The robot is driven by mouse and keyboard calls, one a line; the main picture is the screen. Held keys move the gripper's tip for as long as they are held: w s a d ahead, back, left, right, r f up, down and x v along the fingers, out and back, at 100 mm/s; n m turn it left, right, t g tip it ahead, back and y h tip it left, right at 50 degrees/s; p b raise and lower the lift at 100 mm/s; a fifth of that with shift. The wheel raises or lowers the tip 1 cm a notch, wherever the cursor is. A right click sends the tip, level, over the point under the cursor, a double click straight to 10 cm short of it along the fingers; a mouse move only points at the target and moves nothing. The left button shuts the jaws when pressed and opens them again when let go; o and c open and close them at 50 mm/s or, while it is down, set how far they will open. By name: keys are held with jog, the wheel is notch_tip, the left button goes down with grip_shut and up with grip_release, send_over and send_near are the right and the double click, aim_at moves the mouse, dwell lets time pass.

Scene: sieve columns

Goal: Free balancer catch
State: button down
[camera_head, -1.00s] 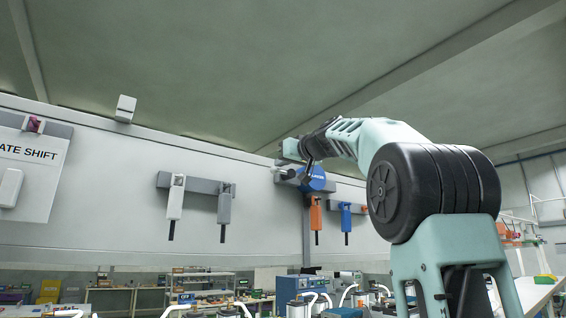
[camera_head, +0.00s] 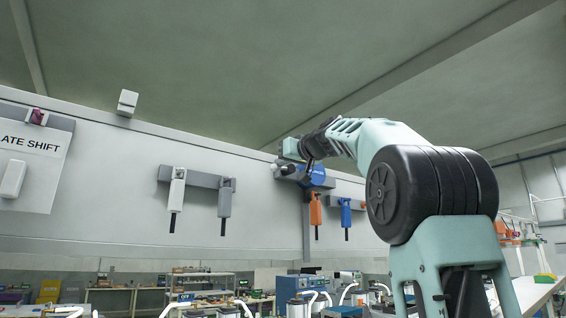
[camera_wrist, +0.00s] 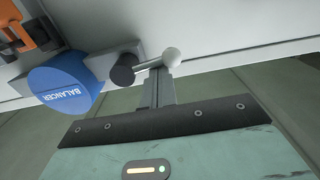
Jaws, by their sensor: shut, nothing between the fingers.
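The blue balancer (camera_wrist: 68,82), a round housing lettered BALANCER, is fixed to the pale panel; it also shows in the head view (camera_head: 318,178), partly behind my arm. Beside it in the wrist view is a grey block (camera_wrist: 112,60) with a black round knob (camera_wrist: 122,76). A thin rod with a pale ball end (camera_wrist: 171,57) sticks out from the knob; I take this to be the catch lever. My gripper (camera_wrist: 158,72) is shut and empty, its fingertips right at the rod near the ball. I cannot tell whether they touch.
An orange tool (camera_head: 315,209) and a blue tool (camera_head: 346,212) hang right of the balancer post. A white tool (camera_head: 177,195) and a grey tool (camera_head: 225,198) hang on a rail to the left. Benches with equipment stand below. Open space lies above the panel.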

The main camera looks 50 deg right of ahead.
jog(key=shift+f+b, duration=0.3)
jog(key=shift+f, duration=0.1)
jog(key=shift+f+b, duration=0.5)
jog(key=shift+b, duration=0.15)
jog(key=shift+f, duration=0.1)
jog(key=shift+f+b, duration=0.35)
jog(key=shift+b, duration=0.2)
jog(key=shift+d+f+b, duration=0.25)
jog(key=shift+f+b, duration=0.15)
jog(key=shift+b, duration=0.15)
dwell(0.3)
